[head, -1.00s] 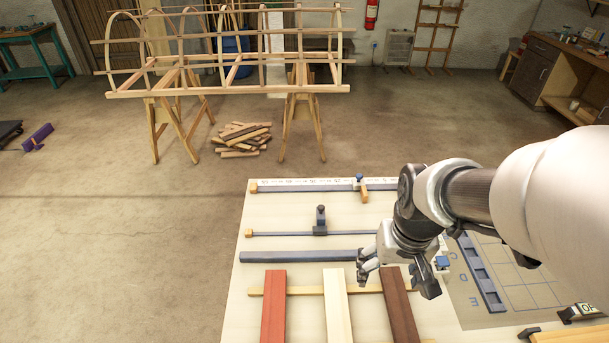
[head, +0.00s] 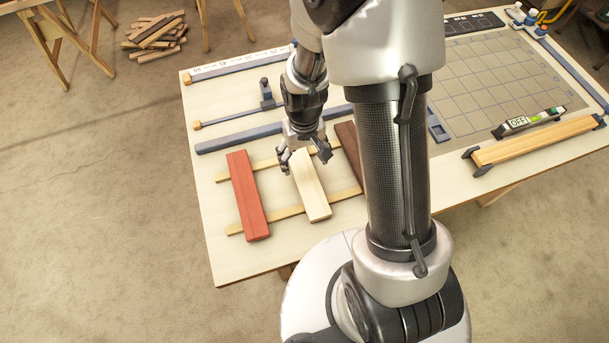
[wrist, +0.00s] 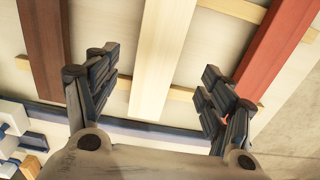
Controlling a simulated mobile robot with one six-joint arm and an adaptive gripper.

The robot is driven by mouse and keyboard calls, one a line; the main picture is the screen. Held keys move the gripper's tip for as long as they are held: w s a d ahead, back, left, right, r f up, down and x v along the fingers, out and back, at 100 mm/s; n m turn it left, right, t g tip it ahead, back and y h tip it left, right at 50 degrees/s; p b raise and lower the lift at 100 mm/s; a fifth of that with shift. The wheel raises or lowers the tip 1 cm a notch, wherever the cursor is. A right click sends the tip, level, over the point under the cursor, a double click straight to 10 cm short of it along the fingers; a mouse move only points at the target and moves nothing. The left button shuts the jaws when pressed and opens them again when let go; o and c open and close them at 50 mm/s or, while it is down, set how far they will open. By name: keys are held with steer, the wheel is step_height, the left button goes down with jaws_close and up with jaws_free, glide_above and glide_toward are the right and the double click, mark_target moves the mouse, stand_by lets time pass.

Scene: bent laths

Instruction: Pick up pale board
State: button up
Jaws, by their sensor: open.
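The pale board (head: 310,186) lies across two thin wooden strips on the table, between the red board (head: 247,195) and the dark brown board (head: 349,148). My gripper (head: 304,158) is open and empty above the far end of the pale board. In the wrist view, the pale board (wrist: 157,60) runs between my gripper's spread fingers (wrist: 160,80), with a clear gap on each side. The red board (wrist: 275,50) is beyond the right finger and the brown board (wrist: 44,50) is to the left. My arm hides part of the brown board in the head view.
Blue-grey bars and clamps (head: 265,95) lie beyond the boards. Bare table (head: 225,262) shows at the near left.

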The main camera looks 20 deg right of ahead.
mark_target(305, 172)
step_height(305, 172, down, 7)
steer(key=shift+w+d+f+b, duration=0.1)
steer(key=shift+w+d+b, duration=0.05)
steer(key=shift+b, duration=0.9)
steer(key=c, duration=1.3)
